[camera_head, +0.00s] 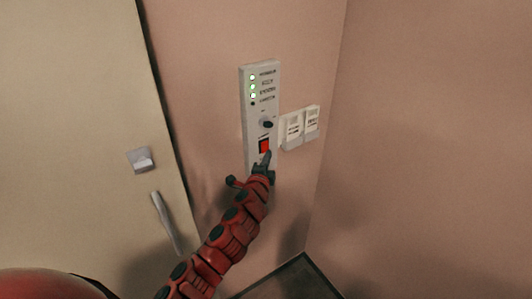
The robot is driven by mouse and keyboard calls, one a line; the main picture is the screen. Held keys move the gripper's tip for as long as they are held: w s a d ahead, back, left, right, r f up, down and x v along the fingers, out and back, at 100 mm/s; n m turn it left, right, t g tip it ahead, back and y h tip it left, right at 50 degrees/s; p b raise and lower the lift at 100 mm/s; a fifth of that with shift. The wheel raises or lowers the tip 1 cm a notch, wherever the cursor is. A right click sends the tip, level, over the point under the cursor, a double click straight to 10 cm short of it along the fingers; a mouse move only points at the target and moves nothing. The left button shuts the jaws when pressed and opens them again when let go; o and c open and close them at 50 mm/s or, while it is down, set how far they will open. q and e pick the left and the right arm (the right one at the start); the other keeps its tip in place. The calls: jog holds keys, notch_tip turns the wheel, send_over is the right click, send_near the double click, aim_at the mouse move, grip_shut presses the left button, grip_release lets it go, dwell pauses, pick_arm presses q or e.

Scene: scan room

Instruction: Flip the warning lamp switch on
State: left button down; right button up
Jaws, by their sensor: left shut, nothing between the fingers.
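A tall pale control panel (259,108) is fixed to the pink wall. It has a column of small round lights, some lit green or white, with tiny labels beside them. Below them is a dark round knob (267,124), then a red switch (264,145) in a dark frame. My left gripper (265,159) is shut and empty. Its tips are at the lower edge of the red switch; I cannot tell whether they touch it. The gripper hides the panel's lower part. My right gripper is not in view.
A beige door (75,110) with a handle (167,222) stands at left. A wall corner is at right. A dark-edged surface (290,280) lies below.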

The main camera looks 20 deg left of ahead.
pick_arm(q)
jog(key=shift+w+a, duration=0.25)
jog(key=shift+a, duration=0.05)
jog(key=shift+f, duration=0.1)
jog(key=shift+w+a+m+t+b, duration=0.2)
jog(key=shift+m+t+b, duration=0.1)
jog(key=shift+b, duration=0.75)
jog(key=shift+s+f, duration=0.1)
